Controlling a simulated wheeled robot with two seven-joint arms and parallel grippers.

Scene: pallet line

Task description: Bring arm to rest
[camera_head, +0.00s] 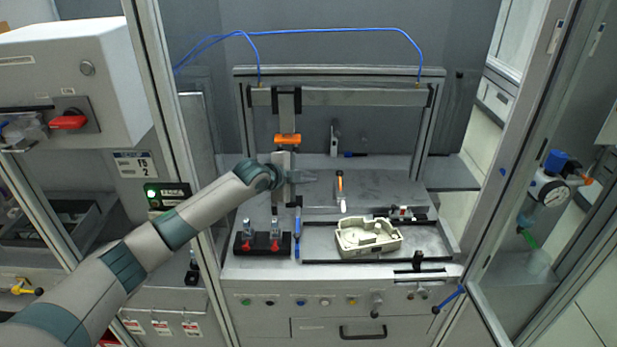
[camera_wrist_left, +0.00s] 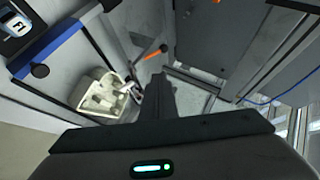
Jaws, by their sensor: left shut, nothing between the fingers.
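My left arm reaches in from the left in the head view. Its gripper (camera_head: 302,177) is shut and empty, above the work surface of the station. In the left wrist view the dark gripper (camera_wrist_left: 160,90) points away from the camera, with nothing seen between its fingers. A cream-coloured moulded part (camera_head: 368,238) lies on the tray at the front right of the surface, below and to the right of the gripper. The cream part also shows in the left wrist view (camera_wrist_left: 100,96), left of the gripper. My right gripper is in neither view.
A metal frame (camera_head: 340,72) with a blue hose stands around the station. An orange clamp (camera_head: 287,139) hangs close behind the gripper. A black block with red-tipped fittings (camera_head: 262,244) sits at the front left.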

